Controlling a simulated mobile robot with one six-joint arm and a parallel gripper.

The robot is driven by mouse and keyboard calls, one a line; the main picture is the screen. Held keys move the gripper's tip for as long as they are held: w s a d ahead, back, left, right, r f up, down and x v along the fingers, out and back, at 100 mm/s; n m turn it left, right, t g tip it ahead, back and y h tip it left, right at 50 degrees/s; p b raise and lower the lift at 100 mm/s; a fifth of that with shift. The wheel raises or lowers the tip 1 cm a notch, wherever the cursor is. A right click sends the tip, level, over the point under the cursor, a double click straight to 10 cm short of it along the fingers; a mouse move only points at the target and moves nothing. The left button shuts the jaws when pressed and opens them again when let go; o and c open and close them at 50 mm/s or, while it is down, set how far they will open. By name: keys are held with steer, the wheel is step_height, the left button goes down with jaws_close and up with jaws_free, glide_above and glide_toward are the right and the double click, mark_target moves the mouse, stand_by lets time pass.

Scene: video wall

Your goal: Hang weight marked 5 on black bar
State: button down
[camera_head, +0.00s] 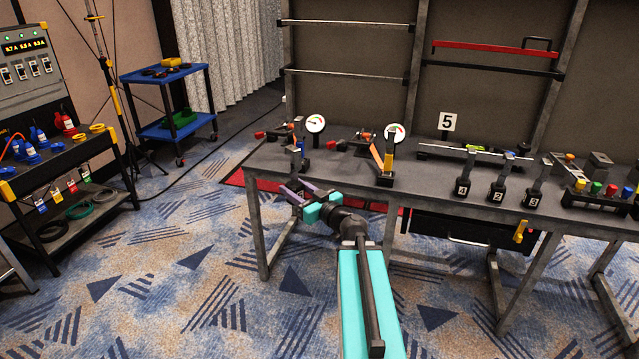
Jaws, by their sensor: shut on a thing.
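My gripper (298,191) is low in front of the table's left end, with teal and purple parts. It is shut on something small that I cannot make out. A black bar (490,68) runs across the back rack, below a red bar (490,49). My gripper is well left of and below both bars.
The grey table (345,175) carries gauges, an upright yellow-and-orange piece (384,160) and coloured buttons (597,188). Two pale bars (345,72) cross the rack's left bay. A blue cart (165,100) and control bench stand left. The carpet in front is clear.

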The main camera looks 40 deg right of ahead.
steer(key=s+a+f+n+g+y, duration=0.1)
steer(key=a+f+n+g+y, duration=0.1)
steer(key=a, duration=0.8)
steer(key=s+a+f+n+g+y, duration=0.1)
steer(key=a+f+n+g+y, duration=0.1)
steer(key=a+y, duration=0.5)
steer(key=s+a+f+n+g+y, duration=0.1)
steer(key=a+n, duration=0.5)
steer(key=a, duration=0.7)
steer(key=f+g+y, duration=0.1)
steer(key=g+y, duration=0.1)
steer(key=y, duration=0.1)
steer(key=shift+s+a+f+g+y, duration=0.15)
steer(key=shift+a+f+g+y, duration=0.15)
steer(key=shift+a, duration=0.1)
steer(key=shift+a, duration=0.15)
